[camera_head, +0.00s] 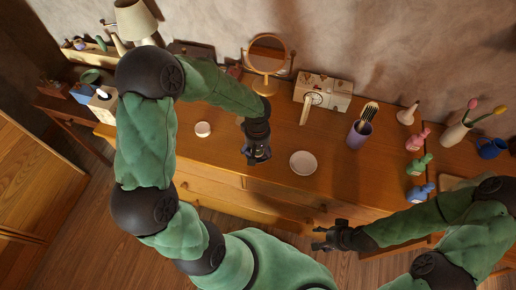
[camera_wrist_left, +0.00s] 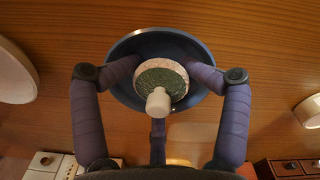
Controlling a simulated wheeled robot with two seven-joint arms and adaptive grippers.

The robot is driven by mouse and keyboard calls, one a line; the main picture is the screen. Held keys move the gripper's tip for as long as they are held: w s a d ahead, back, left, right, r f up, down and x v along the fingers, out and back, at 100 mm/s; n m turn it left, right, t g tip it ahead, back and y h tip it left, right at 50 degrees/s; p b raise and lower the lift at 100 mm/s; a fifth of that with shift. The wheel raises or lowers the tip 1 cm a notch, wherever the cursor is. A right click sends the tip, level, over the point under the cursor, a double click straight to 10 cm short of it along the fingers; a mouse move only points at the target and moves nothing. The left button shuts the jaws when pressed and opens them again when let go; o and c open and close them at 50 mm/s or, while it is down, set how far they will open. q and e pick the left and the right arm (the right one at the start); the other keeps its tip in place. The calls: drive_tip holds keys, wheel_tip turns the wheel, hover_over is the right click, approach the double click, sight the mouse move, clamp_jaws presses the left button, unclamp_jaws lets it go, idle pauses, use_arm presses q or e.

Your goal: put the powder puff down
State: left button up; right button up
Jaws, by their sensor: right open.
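My left gripper (camera_head: 257,154) is over the wooden dresser top, between two white dishes. The fingertips appear to touch the puff's edges. A dark blue dish (camera_wrist_left: 158,38) is directly beneath the puff; whether the puff touches it cannot be told. In the head view the gripper hides puff and dish. My right gripper (camera_head: 325,237) is open and empty, in front of the dresser.
A white plate (camera_head: 303,163) is right of my left gripper and a small white bowl (camera_head: 203,129) left.

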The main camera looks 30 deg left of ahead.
use_arm(q)
drive_tip(key=shift+r, duration=0.2)
drive_tip(key=shift+w+r+p, duration=0.1)
drive_tip(key=shift+r+p, duration=0.7)
drive_tip(key=shift+p, duration=0.1)
wheel_tip(320, 180, up, 12)
drive_tip(key=p, duration=0.3)
drive_tip(key=shift+f, duration=0.15)
drive_tip(key=shift+a, duration=0.1)
